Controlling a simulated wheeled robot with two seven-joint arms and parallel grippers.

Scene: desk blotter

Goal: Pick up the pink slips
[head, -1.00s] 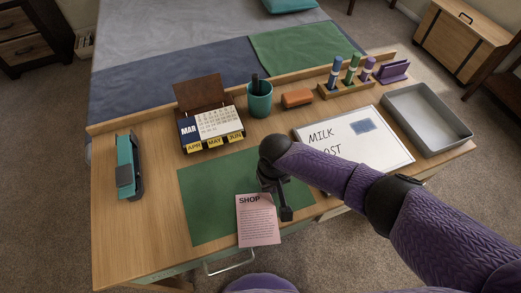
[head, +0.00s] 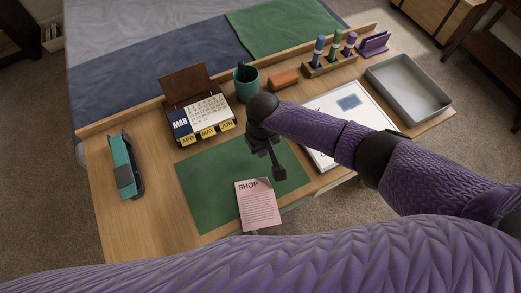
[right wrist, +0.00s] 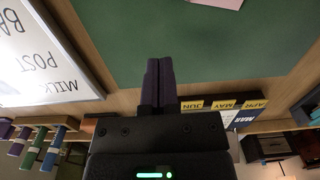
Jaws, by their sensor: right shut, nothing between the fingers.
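One pink slip (head: 258,209) headed SHOP lies on the front part of the green blotter (head: 215,190) in the head view. Its upper right corner looks slightly lifted. Only a small pink edge of it (right wrist: 224,3) shows at the top of the right wrist view. My right gripper (head: 279,174) is just beyond the slip's upper right corner, over the blotter. Its fingers (right wrist: 157,68) are pressed together and empty. The gap between fingertips and blotter is hard to judge. My left gripper is not in view. No second pink slip shows.
A whiteboard (head: 372,113) lies right of the blotter, partly under my right arm. A flip calendar (head: 203,115), teal cup (head: 247,86), orange block (head: 284,78) and marker stand (head: 331,65) line the back. A teal stapler (head: 125,167) is left; a grey tray (head: 408,90) is right.

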